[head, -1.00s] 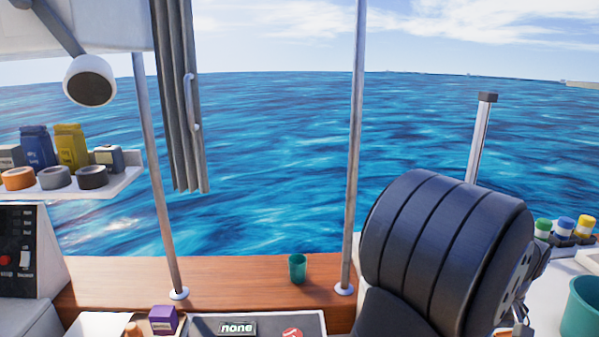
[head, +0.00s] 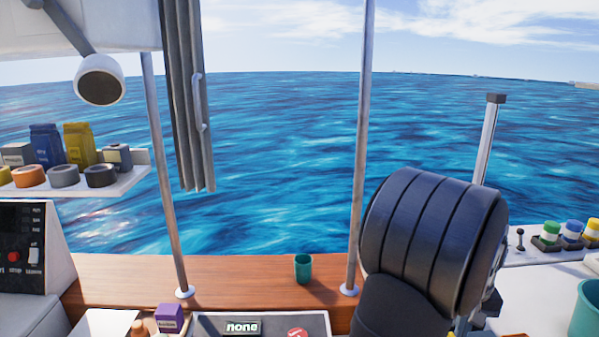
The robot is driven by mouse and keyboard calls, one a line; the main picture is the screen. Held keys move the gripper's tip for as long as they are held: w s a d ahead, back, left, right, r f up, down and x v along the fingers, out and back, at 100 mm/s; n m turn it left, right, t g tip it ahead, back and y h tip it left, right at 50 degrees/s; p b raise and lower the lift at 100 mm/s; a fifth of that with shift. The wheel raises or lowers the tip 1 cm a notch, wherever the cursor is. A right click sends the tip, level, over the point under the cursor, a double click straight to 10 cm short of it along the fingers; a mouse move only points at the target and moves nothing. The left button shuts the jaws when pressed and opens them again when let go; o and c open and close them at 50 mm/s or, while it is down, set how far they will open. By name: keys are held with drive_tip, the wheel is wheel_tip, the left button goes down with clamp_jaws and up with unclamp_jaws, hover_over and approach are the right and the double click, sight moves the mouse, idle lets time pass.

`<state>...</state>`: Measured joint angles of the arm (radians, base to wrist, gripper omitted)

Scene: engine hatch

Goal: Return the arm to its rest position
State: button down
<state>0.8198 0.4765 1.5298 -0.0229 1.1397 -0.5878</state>
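A large dark ribbed part (head: 420,235), which looks like a link of my arm, fills the lower right of the head view. It stands in front of the wooden ledge and the sea. My gripper cannot be made out. The lower end of the arm runs out of the bottom of the picture. Whether my gripper holds anything does not show.
A teal cup (head: 302,268) stands on the wooden ledge (head: 230,272) beside a pole (head: 362,150). A purple box (head: 170,318) is at the bottom. A shelf (head: 125,183) holds tape rolls and packets. Jars (head: 548,233) and a teal bucket (head: 586,315) are at right.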

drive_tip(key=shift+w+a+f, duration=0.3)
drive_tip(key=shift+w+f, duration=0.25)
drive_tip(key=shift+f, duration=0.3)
